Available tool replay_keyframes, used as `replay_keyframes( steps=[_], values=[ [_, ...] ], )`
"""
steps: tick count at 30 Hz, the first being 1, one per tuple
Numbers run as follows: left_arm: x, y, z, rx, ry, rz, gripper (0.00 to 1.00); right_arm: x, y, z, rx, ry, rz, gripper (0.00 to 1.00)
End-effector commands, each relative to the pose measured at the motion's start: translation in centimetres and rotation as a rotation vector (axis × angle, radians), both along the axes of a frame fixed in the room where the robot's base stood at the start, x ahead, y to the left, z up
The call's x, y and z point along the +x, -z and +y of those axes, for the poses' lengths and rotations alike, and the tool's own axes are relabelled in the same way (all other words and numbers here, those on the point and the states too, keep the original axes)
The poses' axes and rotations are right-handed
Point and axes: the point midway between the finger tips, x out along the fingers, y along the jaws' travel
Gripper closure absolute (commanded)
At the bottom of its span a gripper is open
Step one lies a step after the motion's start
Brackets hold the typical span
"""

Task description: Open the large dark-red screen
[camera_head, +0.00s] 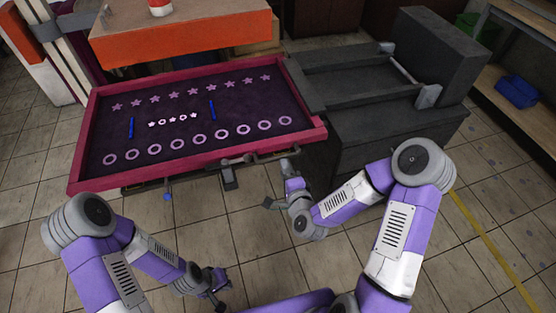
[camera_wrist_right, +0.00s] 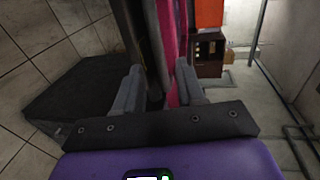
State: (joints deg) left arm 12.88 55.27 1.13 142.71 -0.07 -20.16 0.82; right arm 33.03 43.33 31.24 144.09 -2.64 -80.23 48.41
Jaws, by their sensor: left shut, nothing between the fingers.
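The large dark-red screen (camera_head: 205,167) lies tilted in the head view, with a pinkish-red frame and a dark panel of stars and rings. A dark bar with levers (camera_head: 229,177) runs along its near edge. My right gripper (camera_head: 277,184) is open just off the screen's near right corner. In the right wrist view its fingers (camera_wrist_right: 157,90) are apart, and the pinkish-red frame edge (camera_wrist_right: 166,45) and a dark bar show between and beyond them; I cannot tell whether they touch. My left gripper (camera_head: 219,283) is shut and empty, low over the floor in front of the screen.
A dark grey machine (camera_head: 375,105) stands directly right of the screen, close to my right arm. An orange-fronted table (camera_head: 185,39) is behind the screen. A shelf with a blue bin (camera_head: 518,91) is at the far right. Tiled floor in front is free.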

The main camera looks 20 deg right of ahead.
Motion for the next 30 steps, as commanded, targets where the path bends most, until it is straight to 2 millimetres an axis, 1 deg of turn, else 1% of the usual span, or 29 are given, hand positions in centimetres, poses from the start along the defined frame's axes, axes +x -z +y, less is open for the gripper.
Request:
replay_keyframes(
  steps=[6, 9, 12, 17, 24, 26, 30],
  values=[
    [0.0, 0.4, 0.0, 0.0, 0.0, -0.001, 1.0, 3.3, 0.7, 0.2, -0.001, -0.001, 0.0, 0.61],
    [0.0, 0.6, 0.0, 0.0, 0.0, 0.0, 1.0, 4.8, 1.0, 0.3, -0.002, -0.002, 0.0, 0.61],
    [0.0, 0.8, 0.0, 0.0, 0.0, 0.0, 1.0, 5.8, 1.3, 0.3, -0.002, -0.004, 0.002, 0.61],
    [0.0, 0.8, 0.0, 0.0, 0.0, 0.0, 1.0, 6.6, 1.4, 0.3, -0.004, -0.003, 0.003, 0.61],
    [0.0, 0.8, 0.0, 0.0, 0.0, 0.0, 1.0, 6.6, 1.4, 0.3, -0.003, -0.004, 0.004, 0.61],
    [0.0, 0.8, 0.0, 0.0, 0.0, 0.0, 1.0, 6.6, 1.4, 0.3, -0.003, -0.004, 0.004, 0.7],
    [0.0, 0.8, 0.0, 0.0, 0.0, 0.0, 1.0, 6.6, 1.4, 0.3, -0.003, -0.004, 0.004, 0.92]
  ],
)
